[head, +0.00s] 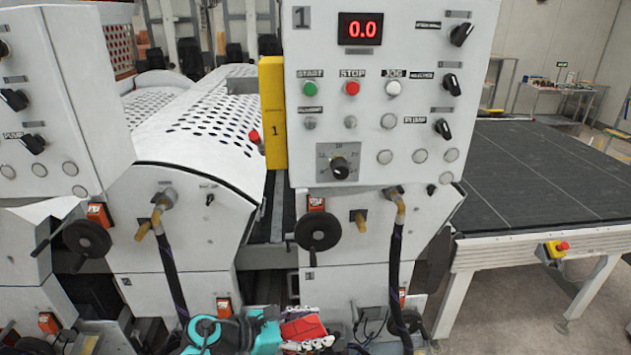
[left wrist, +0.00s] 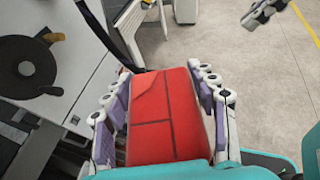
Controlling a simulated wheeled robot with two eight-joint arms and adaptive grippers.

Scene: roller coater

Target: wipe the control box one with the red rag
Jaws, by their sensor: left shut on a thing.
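Control box one (head: 375,100) is a white panel marked 1, with a red 0.0 display, a green START button, a red STOP button and several knobs. It stands upright in the middle of the head view. My left gripper (head: 290,331) is low in the head view, below the box and apart from it. It is shut on the red rag (head: 306,328), a flat folded cloth. In the left wrist view the rag (left wrist: 165,115) lies between the two fingers of the left gripper (left wrist: 165,82). Part of what seems my right gripper (left wrist: 266,10) shows at the top right of that view; its jaw state is unclear.
A yellow box (head: 273,115) is on the control box's left side. A black handwheel (head: 318,228) and hoses are below it. Another white control box (head: 60,100) stands at the left. A dark conveyor table (head: 540,175) is at the right. Open floor (left wrist: 250,80) shows in the left wrist view.

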